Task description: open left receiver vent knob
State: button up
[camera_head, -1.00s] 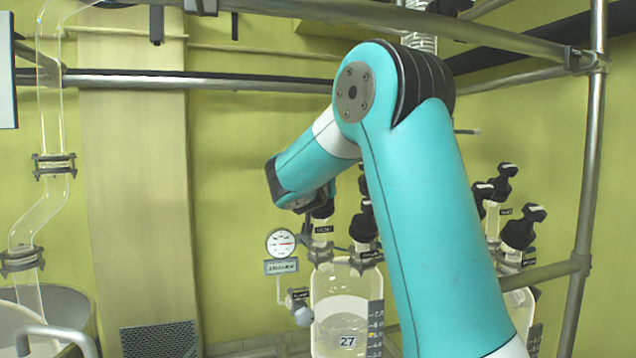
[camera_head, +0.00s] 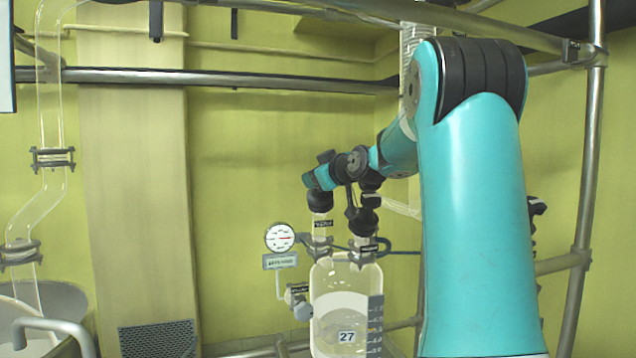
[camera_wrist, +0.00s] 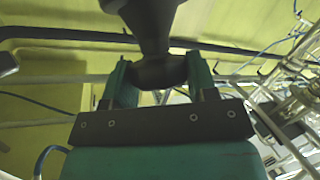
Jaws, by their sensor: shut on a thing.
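The left receiver (camera_head: 340,312) is a clear glass vessel marked 27, with pale contents. Two black-knobbed valves stand on its top. My gripper (camera_head: 320,182) is at the left one, a black knob (camera_head: 320,201) above a small dark label. In the wrist view the two teal fingers of my gripper (camera_wrist: 160,82) are shut on a black knob (camera_wrist: 156,70), which sits between their tips. The knob's handle is partly hidden by the fingers in the head view, and I cannot tell how far it is turned.
The other black knob (camera_head: 363,220) stands just right of my gripper. A pressure gauge (camera_head: 280,237) is left of the receiver. A steel rail (camera_head: 220,80) crosses behind. My arm hides most of the vessels on the right. The wall area left of the gauge is open.

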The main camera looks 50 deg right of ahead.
jog(key=shift+d+n+y+b, duration=0.1)
jog(key=shift+n+y+b, duration=0.2)
jog(key=shift+n+y, duration=0.4)
jog(key=shift+n+y, duration=0.3)
jog(key=o, duration=0.9)
jog(key=shift+r+b+v, duration=0.2)
jog(key=shift+b+v, duration=2.8)
jog(key=shift+v, duration=5.75)
jog(key=shift+w, duration=0.1)
